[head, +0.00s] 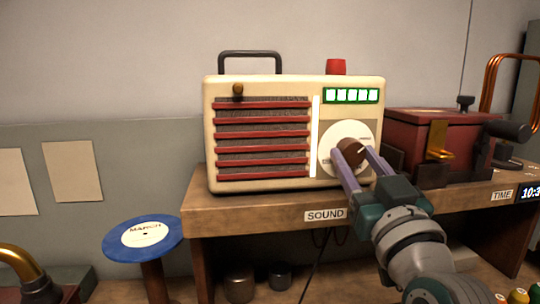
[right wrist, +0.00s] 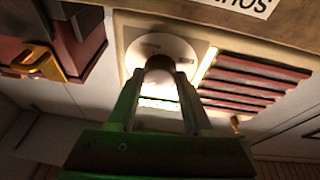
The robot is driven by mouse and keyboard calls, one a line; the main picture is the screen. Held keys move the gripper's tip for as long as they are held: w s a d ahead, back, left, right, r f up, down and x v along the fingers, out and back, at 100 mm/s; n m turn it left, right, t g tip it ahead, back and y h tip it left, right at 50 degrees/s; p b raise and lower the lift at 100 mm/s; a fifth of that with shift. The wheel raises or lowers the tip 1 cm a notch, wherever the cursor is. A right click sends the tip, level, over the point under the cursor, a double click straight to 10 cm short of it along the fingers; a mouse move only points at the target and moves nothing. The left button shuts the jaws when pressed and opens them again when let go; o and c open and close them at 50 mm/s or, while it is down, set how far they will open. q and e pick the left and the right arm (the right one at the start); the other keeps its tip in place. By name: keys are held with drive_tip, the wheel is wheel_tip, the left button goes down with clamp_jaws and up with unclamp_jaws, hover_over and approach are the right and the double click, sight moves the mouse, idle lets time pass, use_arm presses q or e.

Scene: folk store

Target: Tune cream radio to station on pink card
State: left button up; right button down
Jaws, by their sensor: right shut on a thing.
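The cream radio (head: 264,87) stands on a wooden shelf, with red slats, a lit vertical strip and a green-lit display (head: 351,96) whose characters are too small to read. Its brown tuning knob (head: 350,152) sits on a round white dial (head: 329,146). My right gripper (head: 356,158) is shut on the knob, one finger on each side. In the right wrist view, which is turned upside down, the knob (right wrist: 159,63) sits between the fingertips of the gripper (right wrist: 160,80). I see no clearly pink card. My left gripper is out of view.
A red box (head: 425,122) with a brass latch stands right of the radio. The wooden shelf (head: 270,212) bears a SOUND label (head: 325,215). A blue disc (head: 120,244) stands at lower left. Two pale cards (head: 70,172) (head: 15,182) hang on the wall.

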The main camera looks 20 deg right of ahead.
drive_tip(key=shift+m+h, duration=0.4)
drive_tip(key=shift+m, duration=0.4)
drive_tip(key=shift+c, duration=1.6)
unclamp_jaws()
drive_tip(key=b+v, duration=0.1)
drive_tip(key=v, duration=0.9)
drive_tip(key=shift+b, duration=0.35)
